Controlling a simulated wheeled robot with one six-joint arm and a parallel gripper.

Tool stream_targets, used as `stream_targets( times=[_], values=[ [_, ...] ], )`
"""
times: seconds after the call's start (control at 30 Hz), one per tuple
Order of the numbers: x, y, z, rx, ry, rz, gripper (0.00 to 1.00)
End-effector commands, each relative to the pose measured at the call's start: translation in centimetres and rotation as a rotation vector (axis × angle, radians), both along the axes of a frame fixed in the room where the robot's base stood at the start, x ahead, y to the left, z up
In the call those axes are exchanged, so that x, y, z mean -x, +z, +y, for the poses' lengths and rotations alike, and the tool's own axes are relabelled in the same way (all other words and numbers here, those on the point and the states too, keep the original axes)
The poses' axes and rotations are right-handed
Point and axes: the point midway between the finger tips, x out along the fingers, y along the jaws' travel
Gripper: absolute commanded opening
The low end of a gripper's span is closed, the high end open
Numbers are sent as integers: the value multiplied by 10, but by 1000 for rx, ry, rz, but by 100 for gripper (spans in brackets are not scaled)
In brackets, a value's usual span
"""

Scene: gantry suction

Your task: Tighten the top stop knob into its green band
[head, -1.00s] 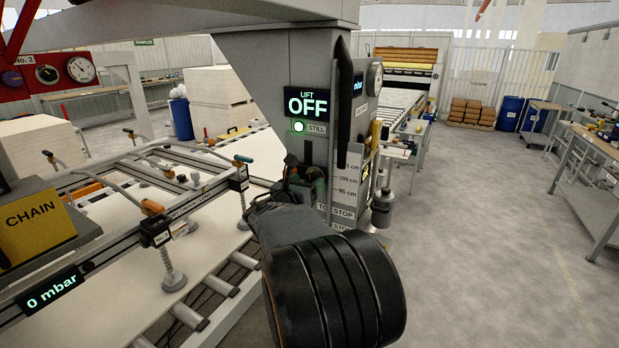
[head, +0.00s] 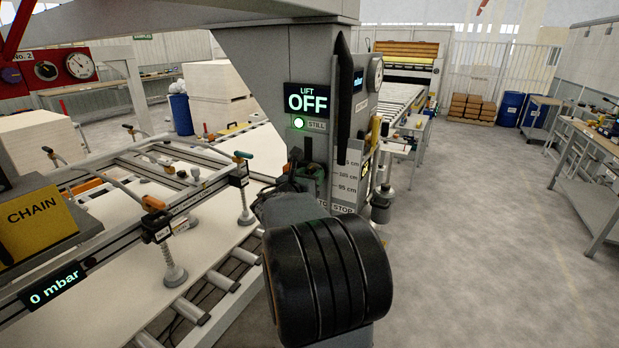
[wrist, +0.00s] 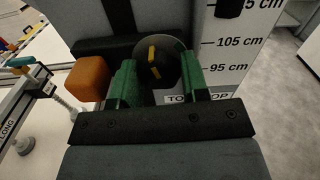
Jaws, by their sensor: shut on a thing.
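The top stop knob (wrist: 172,70) shows in the wrist view as a dark round disc with a yellow bar on its face, the bar tilted slightly from upright. My gripper (wrist: 158,76) has its two green fingers on either side of it and is shut on it. The "TOP STOP" label (wrist: 180,99) is just below, partly covered by my right finger. In the head view my gripper (head: 308,182) is at the column face below the lift display, and the knob is hidden behind it. I cannot make out the knob's green band in either view.
A height scale (wrist: 228,55) runs beside the knob. An orange block (wrist: 88,78) is close to my left finger.

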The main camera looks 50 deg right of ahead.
Motion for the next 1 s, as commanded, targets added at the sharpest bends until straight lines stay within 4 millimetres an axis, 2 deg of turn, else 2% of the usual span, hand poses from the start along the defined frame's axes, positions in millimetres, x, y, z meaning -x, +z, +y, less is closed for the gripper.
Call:
stream_targets(
  times=[0.03, 0.13, 0.43, 1.0],
  values=[
    [0, 0, 0, 0, -1, 0, 27],
    [0, 0, 0, 0, -1, 0, 18],
    [1, -4, 0, -12, -2, -62, 18],
    [1, -4, -1, -103, -2, -427, 18]
  ],
)
